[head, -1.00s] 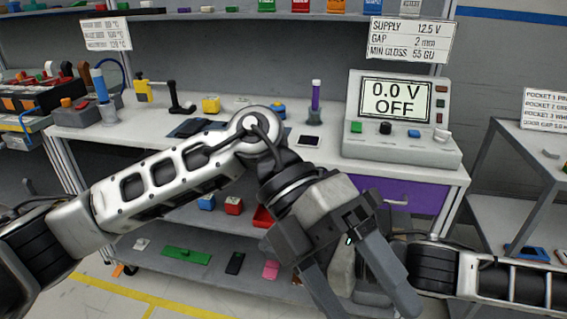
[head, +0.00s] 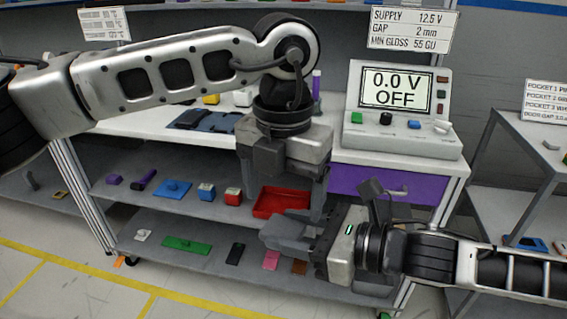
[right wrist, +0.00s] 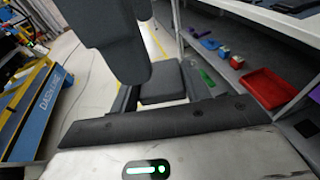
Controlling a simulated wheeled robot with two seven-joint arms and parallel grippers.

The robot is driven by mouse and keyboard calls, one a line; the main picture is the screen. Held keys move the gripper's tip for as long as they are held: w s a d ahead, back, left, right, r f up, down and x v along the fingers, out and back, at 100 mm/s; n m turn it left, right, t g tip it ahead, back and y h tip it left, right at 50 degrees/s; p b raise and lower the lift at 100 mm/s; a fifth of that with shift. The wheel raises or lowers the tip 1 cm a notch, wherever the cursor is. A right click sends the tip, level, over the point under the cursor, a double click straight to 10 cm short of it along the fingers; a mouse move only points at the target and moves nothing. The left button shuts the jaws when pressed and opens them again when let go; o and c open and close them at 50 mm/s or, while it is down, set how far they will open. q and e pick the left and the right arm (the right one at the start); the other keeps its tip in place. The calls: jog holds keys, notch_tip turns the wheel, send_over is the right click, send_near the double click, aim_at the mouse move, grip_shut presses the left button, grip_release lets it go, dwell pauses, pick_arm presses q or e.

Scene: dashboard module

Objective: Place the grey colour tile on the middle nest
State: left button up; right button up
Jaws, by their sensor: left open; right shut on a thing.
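My left gripper (head: 283,200) points down in front of the bench, its two fingers apart with nothing seen between them. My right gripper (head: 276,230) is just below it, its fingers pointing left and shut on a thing. Its dark fingers also show in the right wrist view (right wrist: 150,75). A dark blue fixture (head: 208,121) lies on the white worktop behind my left arm. I cannot tell its nests apart, and I cannot pick out the middle nest.
A control box (head: 402,110) reading 0.0 V OFF stands at the worktop's right, above a purple drawer (head: 375,185). A red tray (head: 283,202) and small coloured parts lie on the shelves below. A grey side stand (head: 535,165) is at the right.

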aim_at(283, 230)
pick_arm(q)
notch_tip(283, 230, down, 6)
jog(key=shift+f, duration=0.1)
dwell(0.4)
jog(key=c, duration=1.1)
pick_arm(e)
jog(key=o, duration=1.1)
jog(key=shift+c, duration=0.2)
